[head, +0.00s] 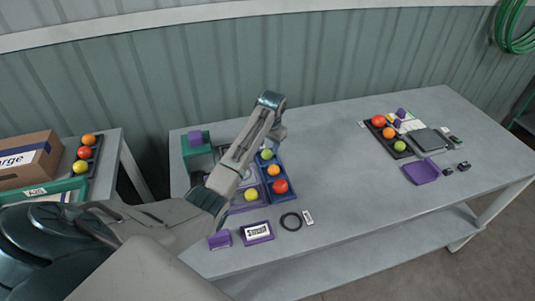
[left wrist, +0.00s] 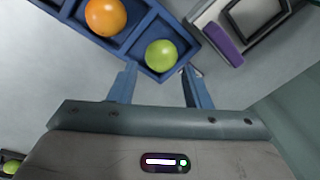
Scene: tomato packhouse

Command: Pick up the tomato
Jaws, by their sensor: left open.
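A blue tray (head: 287,189) on the long table holds a green tomato (head: 267,154), an orange tomato (head: 273,170) and a red tomato (head: 280,186) in a row. A yellow tomato (head: 251,195) lies in a purple tray just left of it. My left gripper (head: 275,136) is over the far end of the blue tray, partly hidden by its arm. In the left wrist view my left gripper (left wrist: 160,80) is open and empty, and the green tomato (left wrist: 161,55) shows just beyond and between its fingertips. The orange tomato (left wrist: 105,16) is farther left. My right gripper is out of view.
A black ring (head: 291,221) and a purple-edged label plate (head: 257,233) lie near the front edge. A dark tray (head: 378,130) with tomatoes and a scale (head: 430,140) stand right. The middle table is clear.

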